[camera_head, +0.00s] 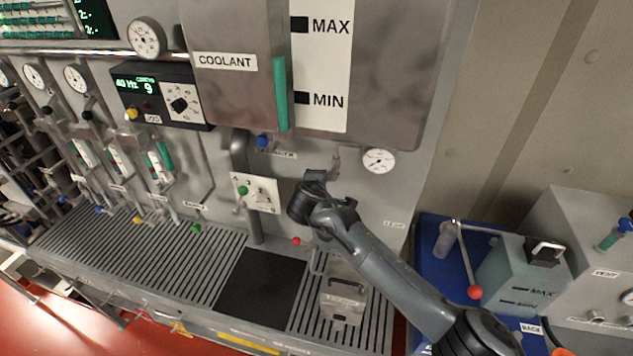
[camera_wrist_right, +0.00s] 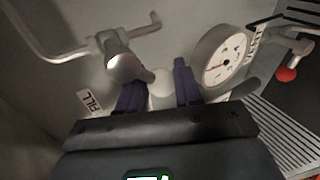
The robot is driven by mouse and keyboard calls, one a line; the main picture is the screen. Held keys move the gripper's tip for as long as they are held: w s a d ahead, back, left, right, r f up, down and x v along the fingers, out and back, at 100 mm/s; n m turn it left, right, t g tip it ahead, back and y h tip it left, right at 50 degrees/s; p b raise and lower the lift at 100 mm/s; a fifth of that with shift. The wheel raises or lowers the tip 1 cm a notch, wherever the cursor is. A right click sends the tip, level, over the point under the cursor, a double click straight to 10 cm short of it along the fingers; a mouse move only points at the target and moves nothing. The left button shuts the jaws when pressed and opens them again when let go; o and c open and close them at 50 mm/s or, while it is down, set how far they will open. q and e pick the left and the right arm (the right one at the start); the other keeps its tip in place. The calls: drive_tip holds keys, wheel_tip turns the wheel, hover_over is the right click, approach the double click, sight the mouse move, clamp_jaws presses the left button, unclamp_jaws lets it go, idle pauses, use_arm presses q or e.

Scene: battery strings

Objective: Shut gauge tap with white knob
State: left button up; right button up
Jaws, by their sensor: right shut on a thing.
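The gauge tap (camera_wrist_right: 123,66) is a pale metal fitting on a bent pipe, in the upper left of the right wrist view. Its white knob (camera_wrist_right: 162,86) sits between the two dark fingers of my right gripper (camera_wrist_right: 160,92), which is shut on it. A round white gauge (camera_wrist_right: 222,60) is just to the right of the knob; in the head view the gauge (camera_head: 379,160) is on the wall under the coolant tank. My right gripper (camera_head: 314,178) is left of it there, and hides the knob. My left gripper is not in view.
The coolant tank (camera_head: 395,95) overhangs the wall above my right gripper. A red knob (camera_wrist_right: 287,74) on another tap is at the right of the wrist view. A metal container with a handle (camera_head: 343,300) stands on the slotted bench (camera_head: 150,262) below my arm.

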drive_tip(key=shift+s+d+f+n+h+b, duration=0.1)
drive_tip(key=shift+d+f+n+h+b, duration=0.65)
drive_tip(key=shift+n+h, duration=0.3)
drive_tip(key=shift+s+d+n+g+h+b, duration=0.1)
drive_tip(key=shift+d+n+g+h+b, duration=0.3)
drive_tip(key=shift+n+h+b, duration=0.4)
drive_tip(key=shift+s+d+r+n+h+b, duration=0.1)
drive_tip(key=shift+d+n+h+b, duration=0.45)
drive_tip(key=shift+n+h+b, duration=0.25)
drive_tip(key=shift+r, duration=0.1)
drive_tip(key=o, duration=1)
drive_tip(key=shift+s+d, duration=0.1)
drive_tip(key=shift+d, duration=0.05)
